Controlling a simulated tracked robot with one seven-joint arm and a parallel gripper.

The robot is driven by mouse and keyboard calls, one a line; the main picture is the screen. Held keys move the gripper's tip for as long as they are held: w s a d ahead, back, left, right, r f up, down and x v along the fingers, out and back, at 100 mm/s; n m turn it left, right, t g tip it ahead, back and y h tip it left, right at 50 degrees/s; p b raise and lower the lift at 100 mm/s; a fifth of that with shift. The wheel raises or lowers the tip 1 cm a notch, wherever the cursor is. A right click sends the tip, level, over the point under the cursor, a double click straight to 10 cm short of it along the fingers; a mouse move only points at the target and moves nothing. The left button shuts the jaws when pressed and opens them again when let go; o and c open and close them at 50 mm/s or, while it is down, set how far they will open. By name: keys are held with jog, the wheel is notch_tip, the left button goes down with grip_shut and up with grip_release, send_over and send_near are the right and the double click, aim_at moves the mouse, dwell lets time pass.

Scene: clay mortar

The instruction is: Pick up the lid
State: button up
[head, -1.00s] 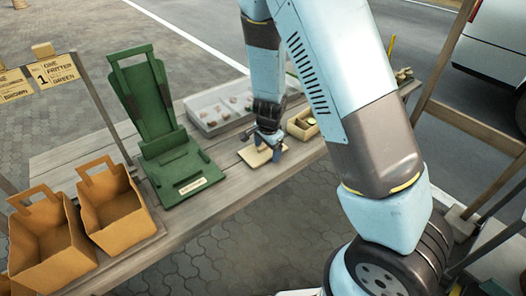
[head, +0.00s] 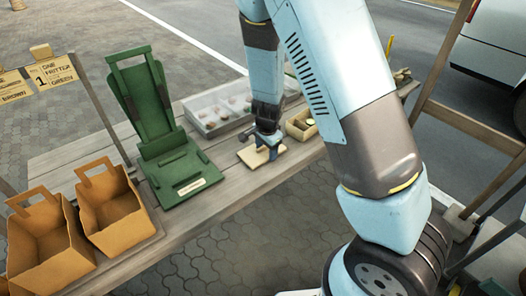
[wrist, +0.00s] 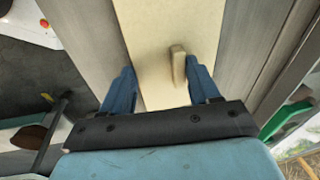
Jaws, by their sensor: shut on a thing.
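The lid (head: 249,158) is a flat cream board on the wooden table, below my gripper in the head view. In the wrist view the lid (wrist: 160,25) runs away from my gripper, with a small upright handle (wrist: 178,66) on top near the right finger. The fingertips' contact is partly hidden, and I cannot tell whether the lid is clear of the table.
A green press-like stand (head: 180,172) and two brown paper bags (head: 112,207) are to the left. A grey tray (head: 193,106) of small pieces lies behind, left of my arm. A small wooden box (head: 293,131) sits close right of my gripper. Bare table lies between stand and lid.

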jog(key=shift+a, duration=0.1)
jog(key=shift+r, duration=0.7)
jog(key=s+d+r, duration=0.1)
jog(key=r, duration=0.1)
jog(key=s+d+r, duration=0.1)
jog(key=s+r, duration=0.1)
jog(key=r, duration=0.1)
jog(key=s+r, duration=0.1)
jog(key=r, duration=0.2)
jog(key=shift+s+d, duration=0.15)
jog(key=shift+d, duration=0.25)
jog(key=s+d+r, duration=0.1)
jog(key=s, duration=0.1)
jog(key=s+d, duration=0.1)
jog(key=s+d+r, duration=0.1)
jog(key=s, duration=0.1)
jog(key=shift+s+d+r, duration=0.35)
jog(key=shift+d, duration=0.05)
jog(key=shift+c, duration=0.2)
jog(key=shift+s+d+r, duration=0.4)
jog(key=shift+s+d, duration=0.2)
jog(key=shift+s, duration=0.15)
jog(key=shift+d, duration=0.1)
